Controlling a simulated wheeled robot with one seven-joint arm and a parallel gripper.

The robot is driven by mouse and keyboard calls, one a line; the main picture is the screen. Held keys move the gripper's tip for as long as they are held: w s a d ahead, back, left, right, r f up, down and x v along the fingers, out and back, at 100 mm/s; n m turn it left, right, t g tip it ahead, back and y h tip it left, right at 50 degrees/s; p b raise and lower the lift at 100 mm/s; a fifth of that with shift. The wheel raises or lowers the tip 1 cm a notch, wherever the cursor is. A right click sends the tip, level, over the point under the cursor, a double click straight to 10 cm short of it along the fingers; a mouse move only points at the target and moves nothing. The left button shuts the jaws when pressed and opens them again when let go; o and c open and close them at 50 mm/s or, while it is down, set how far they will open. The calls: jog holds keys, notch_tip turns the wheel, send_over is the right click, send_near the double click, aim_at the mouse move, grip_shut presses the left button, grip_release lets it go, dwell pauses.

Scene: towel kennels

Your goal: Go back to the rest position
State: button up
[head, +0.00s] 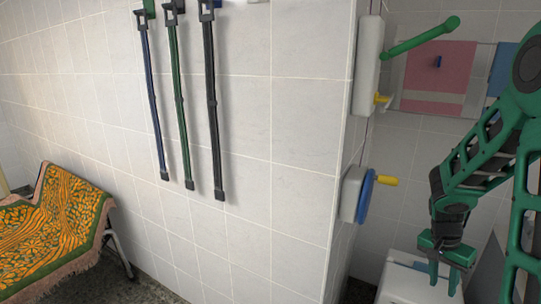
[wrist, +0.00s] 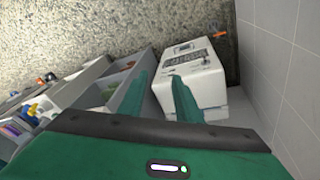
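My gripper (head: 443,284) hangs at the lower right of the head view, at the end of my green arm. Its two green fingers point down and stand apart, with nothing visible between them. In the wrist view the gripper (wrist: 160,78) also shows a clear gap between the fingers. A white box-shaped appliance (wrist: 203,82) with a dark panel on top lies below and beyond the fingers. Its pale top (head: 405,283) is partly seen behind the gripper in the head view. I cannot tell the exact distance between them.
A tiled wall corner carries a white dispenser with a green lever (head: 422,38) and a blue disc with a yellow handle (head: 366,198). Three straps (head: 180,110) hang on the wall. A patterned towel (head: 55,225) covers a seat at left. A grey tray (wrist: 112,92) holds items.

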jog(key=s+a+r+n+y, duration=0.1)
jog(key=s+a+r+n, duration=0.1)
jog(key=s, duration=0.5)
jog(key=s+a+r+n+y, duration=0.1)
jog(key=s+a+r+n, duration=0.1)
jog(key=s+a+r, duration=0.3)
jog(key=s+a+r+n+y, duration=0.1)
jog(key=s+a+r+n, duration=0.1)
jog(key=s+r, duration=0.5)
jog(key=shift+s+a, duration=0.85)
jog(key=shift+a, duration=0.05)
jog(key=shift+r, duration=0.1)
jog(key=shift+w+f, duration=0.25)
jog(key=shift+w, duration=0.4)
jog(key=shift+c, duration=0.5)
jog(key=shift+d, duration=0.1)
